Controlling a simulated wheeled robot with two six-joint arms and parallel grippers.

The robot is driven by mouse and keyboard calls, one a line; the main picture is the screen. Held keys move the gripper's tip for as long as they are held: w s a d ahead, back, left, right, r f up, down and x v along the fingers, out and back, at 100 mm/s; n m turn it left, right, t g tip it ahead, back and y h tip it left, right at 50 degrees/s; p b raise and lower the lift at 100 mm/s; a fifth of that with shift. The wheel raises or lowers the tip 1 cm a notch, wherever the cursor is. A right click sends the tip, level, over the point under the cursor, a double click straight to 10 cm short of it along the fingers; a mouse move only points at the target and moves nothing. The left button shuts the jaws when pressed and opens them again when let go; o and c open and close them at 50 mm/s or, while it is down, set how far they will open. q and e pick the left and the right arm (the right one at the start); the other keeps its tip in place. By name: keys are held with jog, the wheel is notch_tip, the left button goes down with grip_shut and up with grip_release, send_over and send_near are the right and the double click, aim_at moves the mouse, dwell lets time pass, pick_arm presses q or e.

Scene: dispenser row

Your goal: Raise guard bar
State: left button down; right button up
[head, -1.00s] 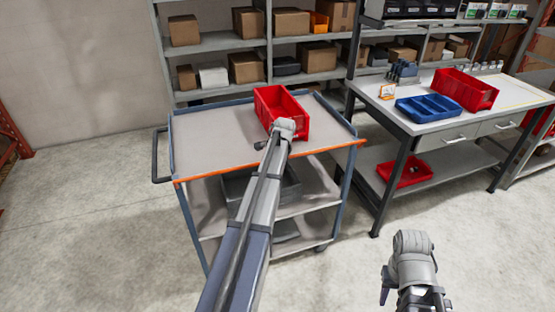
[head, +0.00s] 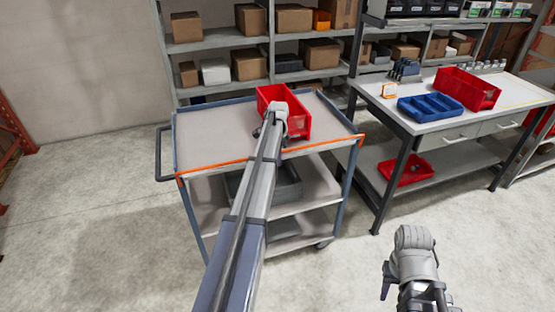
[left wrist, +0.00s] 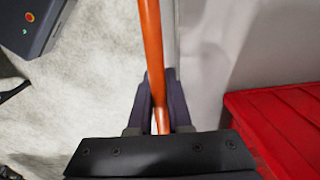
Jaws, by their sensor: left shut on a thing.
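The guard bar (head: 225,166) is a thin orange bar along the near edge of the grey cart's top shelf (head: 215,135). In the left wrist view the bar (left wrist: 152,45) runs down between the two dark fingers of my left gripper (left wrist: 160,105). The gripper is shut on it, near mid-length of the bar. In the head view my left gripper (head: 262,133) is mostly hidden by its own wrist and arm, which also cover part of the bar. My right arm's wrist shows at the lower right, over bare floor; its fingers are not clearly visible.
A red bin (head: 298,118) stands on the cart top, just beyond my left wrist. A workbench (head: 400,118) with a blue tray (head: 430,107) and another red bin (head: 468,88) is at the right. Shelves with boxes stand behind. Floor left of the cart is clear.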

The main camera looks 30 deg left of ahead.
pick_arm(q)
jog(key=c, duration=0.9)
grip_release()
jog(key=shift+o, duration=0.2)
